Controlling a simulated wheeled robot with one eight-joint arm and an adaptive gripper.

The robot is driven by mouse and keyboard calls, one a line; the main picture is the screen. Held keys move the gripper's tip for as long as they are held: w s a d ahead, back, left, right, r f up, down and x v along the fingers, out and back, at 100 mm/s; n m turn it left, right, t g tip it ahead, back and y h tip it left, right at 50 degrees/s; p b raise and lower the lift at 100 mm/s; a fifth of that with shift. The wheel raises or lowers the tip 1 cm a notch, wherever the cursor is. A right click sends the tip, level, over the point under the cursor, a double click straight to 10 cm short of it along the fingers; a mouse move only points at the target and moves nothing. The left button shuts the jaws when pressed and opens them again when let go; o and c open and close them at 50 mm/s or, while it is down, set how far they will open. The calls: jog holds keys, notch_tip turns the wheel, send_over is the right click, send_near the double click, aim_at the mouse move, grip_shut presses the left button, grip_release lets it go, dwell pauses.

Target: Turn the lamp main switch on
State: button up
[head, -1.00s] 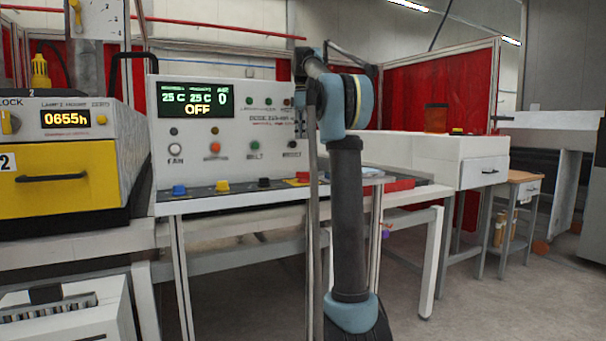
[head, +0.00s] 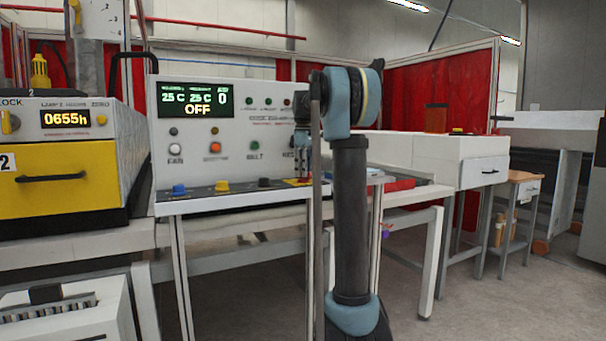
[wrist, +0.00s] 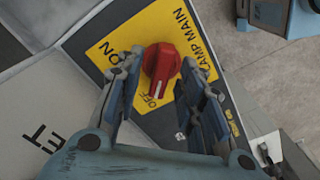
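The lamp main switch (wrist: 160,66) is a red rotary knob on a yellow plate (wrist: 148,32) marked ON, OFF and LAMP MAIN, clear in the wrist view. Its ridge points toward the OFF mark. My gripper (wrist: 163,70) is open, with one finger on each side of the knob; I cannot tell whether either finger touches it. In the head view, my gripper (head: 302,172) points down over the right end of the control panel (head: 215,195). There the knob is mostly hidden by my arm and fingers.
The panel display (head: 195,99) reads 25 C, 25 C and OFF. Blue (head: 179,189), yellow (head: 222,186) and black (head: 265,183) knobs line the panel's ledge to the left. A yellow-fronted lamp unit (head: 60,175) stands at the left, reading 0655h.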

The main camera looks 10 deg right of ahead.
jog(key=shift+f, duration=0.3)
grip_shut()
